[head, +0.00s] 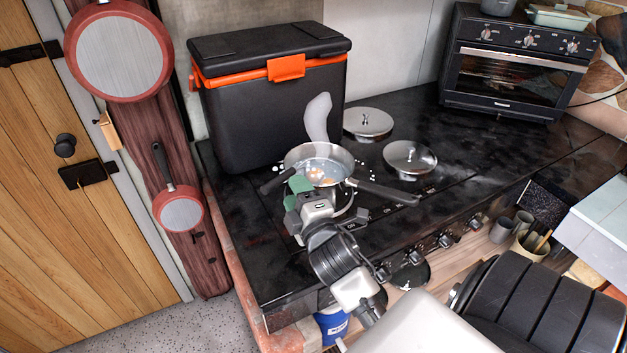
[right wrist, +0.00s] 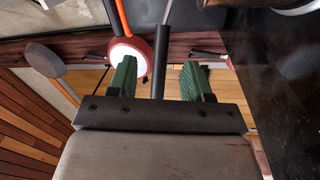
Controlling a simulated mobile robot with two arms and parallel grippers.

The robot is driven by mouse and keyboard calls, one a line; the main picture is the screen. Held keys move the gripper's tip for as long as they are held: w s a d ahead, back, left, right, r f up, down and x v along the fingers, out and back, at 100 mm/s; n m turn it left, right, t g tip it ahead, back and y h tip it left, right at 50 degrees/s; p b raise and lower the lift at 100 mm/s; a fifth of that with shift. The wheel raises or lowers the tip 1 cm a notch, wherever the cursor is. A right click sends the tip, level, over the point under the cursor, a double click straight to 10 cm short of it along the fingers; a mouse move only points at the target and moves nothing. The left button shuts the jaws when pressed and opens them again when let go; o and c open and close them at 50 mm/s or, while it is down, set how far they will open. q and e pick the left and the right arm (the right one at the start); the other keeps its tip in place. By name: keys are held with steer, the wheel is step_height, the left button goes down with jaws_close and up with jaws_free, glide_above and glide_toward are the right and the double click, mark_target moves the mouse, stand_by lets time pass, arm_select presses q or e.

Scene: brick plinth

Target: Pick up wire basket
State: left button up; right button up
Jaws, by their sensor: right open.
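I cannot make out a wire basket in either view. My right gripper (head: 297,192) has green fingertips and is over the stove, at the front left of a steaming steel pan (head: 336,153). The right wrist view shows its two green fingers (right wrist: 158,82) spread apart. A dark upright rod (right wrist: 161,55) stands between them in that picture; it looks like a handle, and I cannot tell if it touches a finger. The pan holds something pale and orange. A black handle (head: 275,182) sticks out left of the pan, close to my fingers. My left gripper is not in view.
A black cooler (head: 265,120) with an orange latch stands behind the pan. Two steel lids (head: 410,158) lie to its right. A toaster oven (head: 515,65) stands at the back right. The stove top (head: 460,130) between is mostly clear. Red pans (head: 119,52) hang at left.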

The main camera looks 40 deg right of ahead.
mark_target(285, 173)
steer(key=p+x, duration=0.2)
steer(key=x, duration=0.3)
steer(key=shift+w+a, duration=0.1)
steer(key=shift+w, duration=0.25)
steer(key=c, duration=0.4)
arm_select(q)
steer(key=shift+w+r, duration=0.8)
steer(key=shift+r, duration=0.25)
arm_select(e)
jaws_close()
